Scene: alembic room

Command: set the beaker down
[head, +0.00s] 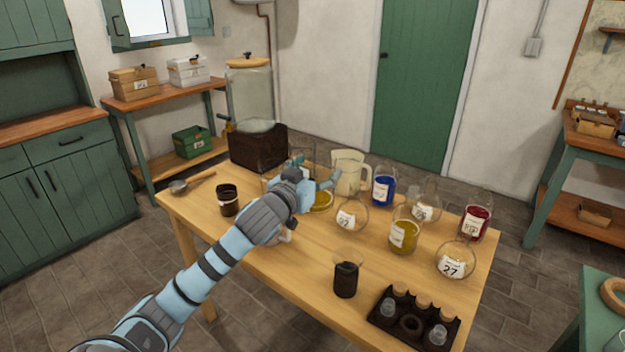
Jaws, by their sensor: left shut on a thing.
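My left gripper (318,184) reaches over the middle of the table and is shut on a glass beaker, mostly hidden behind the gripper and wrist. A clear glass rim (301,157) shows just behind the gripper. A glass vessel with yellow contents (321,202) shows just below the fingers. I cannot tell which of these outlines belongs to the held beaker, or whether it touches the table. A beaker with dark contents (346,280) stands upright at the front, and another dark-filled vessel (228,203) stands at the left. My right gripper is not in view.
On the wooden table (300,285) stand a cream jug (350,172), a blue bottle (383,188), a yellow bottle (404,236), a red bottle (475,222) and round flasks (456,260). A dark rack (413,322) occupies the front right corner. Bare wood shows at the front left.

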